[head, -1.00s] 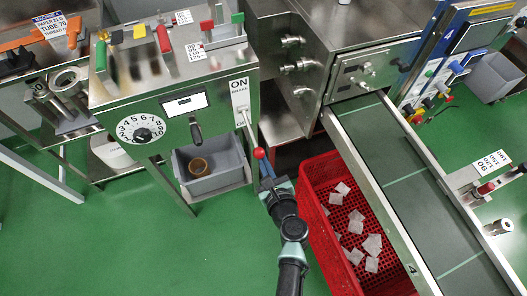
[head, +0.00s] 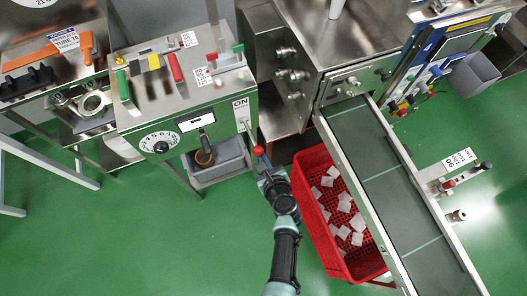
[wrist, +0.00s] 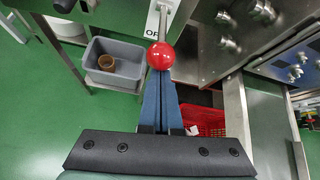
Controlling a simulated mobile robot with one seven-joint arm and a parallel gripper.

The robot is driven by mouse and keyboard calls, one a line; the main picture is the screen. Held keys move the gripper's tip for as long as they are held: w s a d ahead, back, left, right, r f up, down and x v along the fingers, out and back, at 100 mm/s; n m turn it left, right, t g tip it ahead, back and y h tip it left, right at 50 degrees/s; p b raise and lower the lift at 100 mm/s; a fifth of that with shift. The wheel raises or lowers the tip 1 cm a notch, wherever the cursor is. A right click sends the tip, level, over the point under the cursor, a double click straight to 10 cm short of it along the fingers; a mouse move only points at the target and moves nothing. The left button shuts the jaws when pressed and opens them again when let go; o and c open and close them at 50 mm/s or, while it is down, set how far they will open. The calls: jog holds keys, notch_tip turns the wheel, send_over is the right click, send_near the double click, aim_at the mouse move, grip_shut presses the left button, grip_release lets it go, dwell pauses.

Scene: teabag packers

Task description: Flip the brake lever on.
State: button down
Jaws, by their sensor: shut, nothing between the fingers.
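The brake lever is a thin metal rod (head: 249,133) with a red ball knob (head: 258,150). It comes out of a white plate marked ON at its top (head: 241,103), on the front of the steel machine. The rod slants down and outward, away from the ON end. In the wrist view the knob (wrist: 161,56) is large, and part of the plate's lower lettering shows behind the rod. My gripper (wrist: 162,78) is shut and empty. Its blue fingertips are right at the knob's near side; I cannot tell whether they touch. It also shows in the head view (head: 263,168).
A grey bin (head: 217,165) with a brown ring-shaped object hangs left of the lever. A red crate (head: 318,222) with several white teabags stands right, beside a green conveyor (head: 380,175). A numbered dial (head: 160,143) is on the machine front. Green floor is open below.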

jog(key=shift+w+a+r+p, duration=0.1)
jog(key=shift+w+r+p, duration=0.05)
jog(key=shift+r+p, duration=0.7)
jog(key=shift+w+r+p, duration=0.15)
jog(key=shift+r+p, duration=0.5)
jog(key=shift+r, duration=0.3)
jog(key=shift+w+a+r+p, duration=0.1)
jog(key=shift+w+r+p, duration=0.2)
jog(key=shift+w+r, duration=0.25)
notch_tip(320, 180, down, 4)
jog(key=s+d+b, duration=0.1)
jog(key=s+b, duration=0.1)
jog(key=b, duration=0.1)
jog(key=p, duration=0.4)
send_near(262, 149)
jog(key=shift+s+d+r, duration=0.2)
jog(key=shift+s, duration=0.3)
jog(key=shift+s+d+r, duration=0.15)
jog(key=shift+s+d, duration=0.05)
jog(key=shift+s, duration=0.3)
